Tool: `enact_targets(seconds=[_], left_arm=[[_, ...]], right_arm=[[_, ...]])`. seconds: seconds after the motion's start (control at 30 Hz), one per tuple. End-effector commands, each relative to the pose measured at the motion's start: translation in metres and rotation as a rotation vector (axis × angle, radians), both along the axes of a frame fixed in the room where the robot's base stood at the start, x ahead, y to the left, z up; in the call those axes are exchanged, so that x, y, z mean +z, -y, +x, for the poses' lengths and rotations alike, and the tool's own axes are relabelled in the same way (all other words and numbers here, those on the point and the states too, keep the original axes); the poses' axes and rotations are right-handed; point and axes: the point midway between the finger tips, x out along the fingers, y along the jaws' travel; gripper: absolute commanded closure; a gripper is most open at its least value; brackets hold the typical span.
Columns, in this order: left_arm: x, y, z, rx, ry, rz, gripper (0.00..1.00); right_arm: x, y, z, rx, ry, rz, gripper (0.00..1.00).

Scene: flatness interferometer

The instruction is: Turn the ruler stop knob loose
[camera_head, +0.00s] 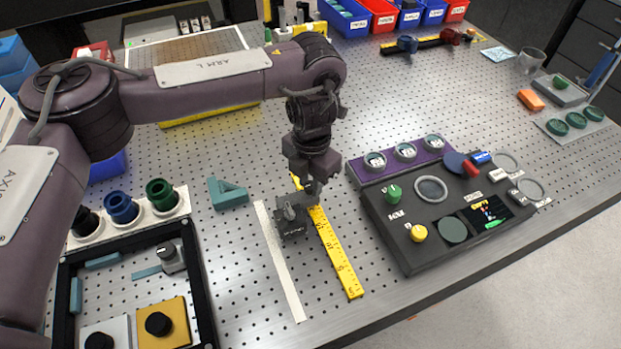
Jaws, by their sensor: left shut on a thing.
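A yellow ruler (338,258) lies on the perforated metal table, running from under my left gripper toward the front edge. A dark grey ruler stop (291,222) sits across the ruler's upper part. My left gripper (313,187) points down at the right side of the stop, its fingers shut on what appears to be the stop's knob. The fingers hide most of the knob, so its turn angle cannot be told. My right gripper is not in view.
A pale strip (280,262) lies left of the ruler, with a teal angled block (228,193) beyond it. A dark instrument panel (408,245) with knobs and lenses stands at the right. A black-framed tray (203,300) is at front left. Bare table surrounds the ruler's near end.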

Motion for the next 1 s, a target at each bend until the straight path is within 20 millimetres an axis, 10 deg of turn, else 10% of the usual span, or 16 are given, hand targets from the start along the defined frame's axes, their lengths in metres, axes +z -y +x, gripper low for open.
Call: enact_targets(seconds=[0.07, 0.1, 0.23, 0.57, 1.0], left_arm=[[0.001, 0.0, 0.0, -0.001, 0.001, -0.001, 0.98], [0.001, 0.0, 0.0, -0.001, 0.001, -0.001, 0.71], [0.001, 0.0, 0.0, -0.001, 0.001, -0.001, 0.54], [0.003, 0.0, 0.0, -0.002, 0.001, -0.001, 0.53], [0.066, 0.001, 0.0, -0.002, 0.004, 0.0, 0.53]], right_arm=[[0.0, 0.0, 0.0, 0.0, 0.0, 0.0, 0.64], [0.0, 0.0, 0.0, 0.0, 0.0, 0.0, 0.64], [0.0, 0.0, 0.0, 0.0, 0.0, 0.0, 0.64], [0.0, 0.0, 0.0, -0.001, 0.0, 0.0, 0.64], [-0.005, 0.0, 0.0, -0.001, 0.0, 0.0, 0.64]])
